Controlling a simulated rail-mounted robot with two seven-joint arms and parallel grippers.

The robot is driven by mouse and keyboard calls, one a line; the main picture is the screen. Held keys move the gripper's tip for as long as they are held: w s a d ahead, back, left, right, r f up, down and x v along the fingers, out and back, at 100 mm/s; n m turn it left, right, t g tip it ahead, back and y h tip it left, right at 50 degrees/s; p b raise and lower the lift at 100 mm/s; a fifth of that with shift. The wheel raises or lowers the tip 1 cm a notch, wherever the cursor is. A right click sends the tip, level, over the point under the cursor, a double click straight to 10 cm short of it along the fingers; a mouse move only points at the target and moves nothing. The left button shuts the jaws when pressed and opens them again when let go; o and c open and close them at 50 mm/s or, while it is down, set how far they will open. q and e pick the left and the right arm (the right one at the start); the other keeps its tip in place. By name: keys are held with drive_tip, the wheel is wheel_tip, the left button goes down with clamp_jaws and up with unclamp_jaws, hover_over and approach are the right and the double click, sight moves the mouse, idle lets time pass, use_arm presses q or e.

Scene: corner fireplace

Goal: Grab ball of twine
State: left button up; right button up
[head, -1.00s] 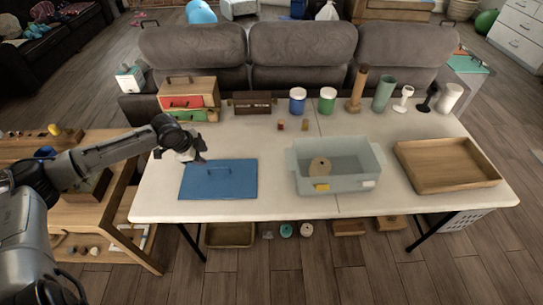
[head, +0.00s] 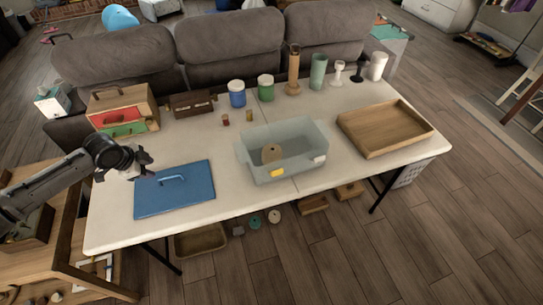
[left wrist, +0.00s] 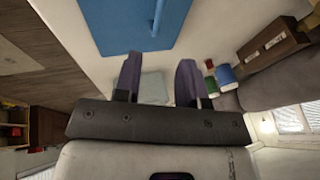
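A tan, round thing with a dark spot, which looks like the ball of twine (head: 271,153), sits inside a translucent grey bin (head: 310,140) on the white table. My left gripper (head: 146,167) is above the left part of the table, at the back left of a blue lid (head: 175,190), well apart from the bin. In the left wrist view the two fingers (left wrist: 160,78) stand apart with nothing held between them. The pale bin (left wrist: 153,90) shows beyond the fingers there; its contents cannot be made out. My right gripper is not in view.
A wooden tray (head: 384,133) lies right of the bin. A drawer box (head: 122,110), jars (head: 237,94) and cups line the back edge before a grey sofa (head: 235,50). A wooden shelf (head: 45,250) stands at left. The table's front strip is clear.

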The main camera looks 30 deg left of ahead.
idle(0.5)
use_arm(q)
drive_tip(key=o, duration=1.2)
